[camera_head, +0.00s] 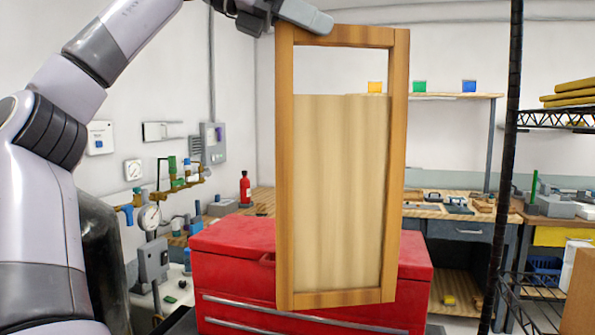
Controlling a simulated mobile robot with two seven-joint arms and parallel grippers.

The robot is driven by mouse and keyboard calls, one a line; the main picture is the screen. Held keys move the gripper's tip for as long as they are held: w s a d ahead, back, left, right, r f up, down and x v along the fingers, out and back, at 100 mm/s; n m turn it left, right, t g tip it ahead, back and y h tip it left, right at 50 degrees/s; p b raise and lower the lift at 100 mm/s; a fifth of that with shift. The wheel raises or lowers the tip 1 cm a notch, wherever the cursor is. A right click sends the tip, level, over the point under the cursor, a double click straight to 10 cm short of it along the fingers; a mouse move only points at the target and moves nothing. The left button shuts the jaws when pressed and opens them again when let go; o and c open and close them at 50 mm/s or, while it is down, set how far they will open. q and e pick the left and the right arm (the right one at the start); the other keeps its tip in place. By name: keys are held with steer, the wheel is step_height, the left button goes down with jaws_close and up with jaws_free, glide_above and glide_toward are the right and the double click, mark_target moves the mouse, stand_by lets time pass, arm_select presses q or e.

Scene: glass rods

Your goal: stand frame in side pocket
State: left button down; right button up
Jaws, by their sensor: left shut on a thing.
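A tall wooden frame (284,170) hangs upright in the middle of the head view, tilted very slightly. Its upper part is an open gap and a pale panel (335,190) shows below. My left gripper (305,16) is shut on the frame's top left corner, with its arm coming in from the left. The frame's lower end is in front of a red tool chest (235,240); I cannot tell whether they touch. My right gripper is not in view. I cannot make out a side pocket.
A black wire rack (510,150) stands at the right, with a brown box edge (580,295) at the lower right. A workbench (470,212) runs along the back. Pipes and a gauge (149,217) are on the left wall.

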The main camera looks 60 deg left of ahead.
arm_select(q)
step_height(320, 180, down, 20)
steer(key=b, duration=0.4)
steer(key=shift+r, duration=0.2)
steer(key=shift+s, duration=0.1)
steer(key=shift+f, duration=0.2)
steer(key=c, duration=0.8)
jaws_free()
steer(key=shift+c, duration=0.2)
steer(key=shift+r, duration=0.1)
